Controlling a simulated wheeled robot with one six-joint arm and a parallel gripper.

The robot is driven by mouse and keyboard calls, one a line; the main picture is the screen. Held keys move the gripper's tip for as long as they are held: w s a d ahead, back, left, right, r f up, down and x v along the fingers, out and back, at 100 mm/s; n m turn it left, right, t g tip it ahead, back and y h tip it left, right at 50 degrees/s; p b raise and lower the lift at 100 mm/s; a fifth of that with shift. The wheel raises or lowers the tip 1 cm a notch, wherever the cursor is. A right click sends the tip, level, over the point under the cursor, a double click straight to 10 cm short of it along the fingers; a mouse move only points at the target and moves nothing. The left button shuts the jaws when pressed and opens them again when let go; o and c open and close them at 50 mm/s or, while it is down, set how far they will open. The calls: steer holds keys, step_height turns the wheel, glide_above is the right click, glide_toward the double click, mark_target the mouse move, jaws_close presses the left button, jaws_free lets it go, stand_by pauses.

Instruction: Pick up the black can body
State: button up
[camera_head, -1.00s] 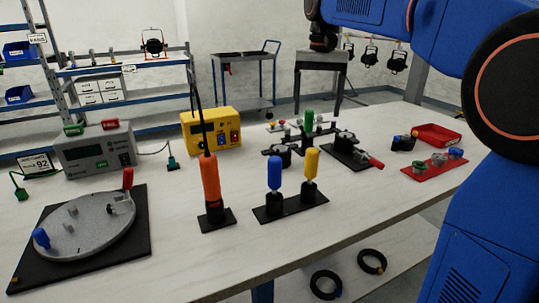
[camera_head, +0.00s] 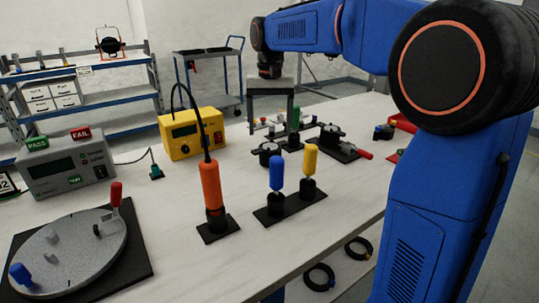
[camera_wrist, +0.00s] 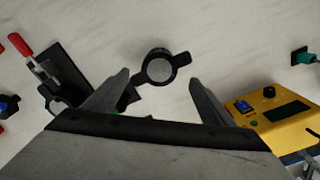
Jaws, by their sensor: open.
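The black can body (camera_wrist: 158,70), a round dark cup with a grey top and two side ears, stands on the white table in the wrist view. It also shows in the head view (camera_head: 268,154), behind the blue-handled and yellow-handled tools. My gripper (camera_wrist: 158,97) is open and empty. Its two fingers point toward the can from either side of the lower middle, and the can appears beyond the fingertips, apart from them. In the head view the end of my arm is up beyond the table's far side; the fingers are not clear there.
A black fixture with a red-handled clamp (camera_head: 357,152) stands right of the can. The yellow box (camera_head: 192,134) is left of it. The orange tool (camera_head: 210,185), blue handle (camera_head: 277,172) and yellow handle (camera_head: 310,158) stand in front. Bare table surrounds the can in the wrist view.

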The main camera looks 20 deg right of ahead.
mark_target(270, 147)
steer(key=shift+f, duration=4.25)
steer(key=shift+c, duration=0.3)
steer(key=c, duration=1.4)
steer(key=shift+r, duration=0.1)
step_height(270, 147, up, 4)
steer(key=shift+f, duration=0.2)
steer(key=s+a, duration=0.2)
steer(key=a, duration=0.3)
steer(key=s+a, duration=0.1)
steer(key=a, duration=0.5)
steer(key=s+a, duration=0.2)
steer(key=a, duration=0.4)
steer(key=shift+s+a+f, duration=0.1)
steer(key=shift+s, duration=0.2)
